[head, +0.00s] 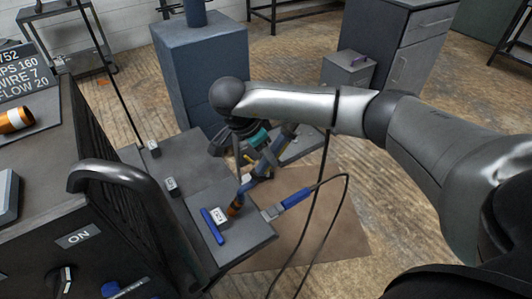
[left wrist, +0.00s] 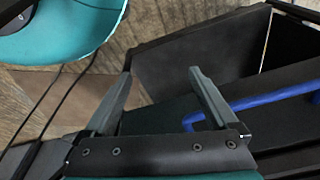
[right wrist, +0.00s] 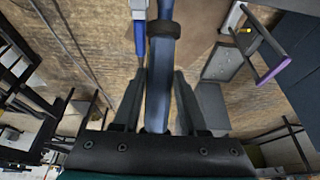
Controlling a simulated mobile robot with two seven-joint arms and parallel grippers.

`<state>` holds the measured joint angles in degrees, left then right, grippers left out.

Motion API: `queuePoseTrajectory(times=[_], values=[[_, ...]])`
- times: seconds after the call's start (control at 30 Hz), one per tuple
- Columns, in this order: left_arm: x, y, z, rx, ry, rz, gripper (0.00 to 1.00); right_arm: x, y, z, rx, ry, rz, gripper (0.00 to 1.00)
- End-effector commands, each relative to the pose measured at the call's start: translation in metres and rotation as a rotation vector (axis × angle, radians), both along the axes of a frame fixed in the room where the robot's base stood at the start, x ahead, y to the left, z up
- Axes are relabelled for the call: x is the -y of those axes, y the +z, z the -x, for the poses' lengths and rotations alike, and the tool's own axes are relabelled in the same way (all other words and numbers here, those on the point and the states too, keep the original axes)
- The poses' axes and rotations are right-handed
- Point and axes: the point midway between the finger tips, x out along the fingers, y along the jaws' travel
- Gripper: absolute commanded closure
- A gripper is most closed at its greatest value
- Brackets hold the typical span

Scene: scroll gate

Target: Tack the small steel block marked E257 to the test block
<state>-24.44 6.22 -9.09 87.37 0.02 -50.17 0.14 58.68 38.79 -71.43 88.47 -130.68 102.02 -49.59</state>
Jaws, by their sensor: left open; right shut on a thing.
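My right gripper (head: 257,150) is shut on a blue-grey welding torch (head: 250,182), which also shows between its fingers in the right wrist view (right wrist: 160,80). The torch's orange-brown nozzle points down at the table, beside a small block with a white label (head: 219,214). A blue bar (head: 212,227) lies close to that block. Two more small labelled blocks (head: 171,187) (head: 154,148) sit farther back. I cannot read the labels, so I cannot tell which is E257 or the test block. My left gripper (left wrist: 158,92) is open and empty in its wrist view, outside the head view.
A blue-handled clamp (head: 291,201) on a cable sits at the table's right edge (head: 250,243). The dark welding machine (head: 100,230), with an ON label and a curved handle, stands at the left. A grey-blue cabinet (head: 205,80) stands behind. A brown mat (head: 330,235) lies on the floor.

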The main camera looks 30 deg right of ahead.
Motion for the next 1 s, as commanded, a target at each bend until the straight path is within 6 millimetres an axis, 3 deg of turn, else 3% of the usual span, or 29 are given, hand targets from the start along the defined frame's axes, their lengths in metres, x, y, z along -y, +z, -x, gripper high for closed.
queuePoseTrajectory(times=[1.0], values=[[0.000, 0.041, 0.000, 0.000, 0.000, 0.000, 0.08, 0.055, 0.058, -0.006, 0.005, -0.002, 0.001, 1.00]])
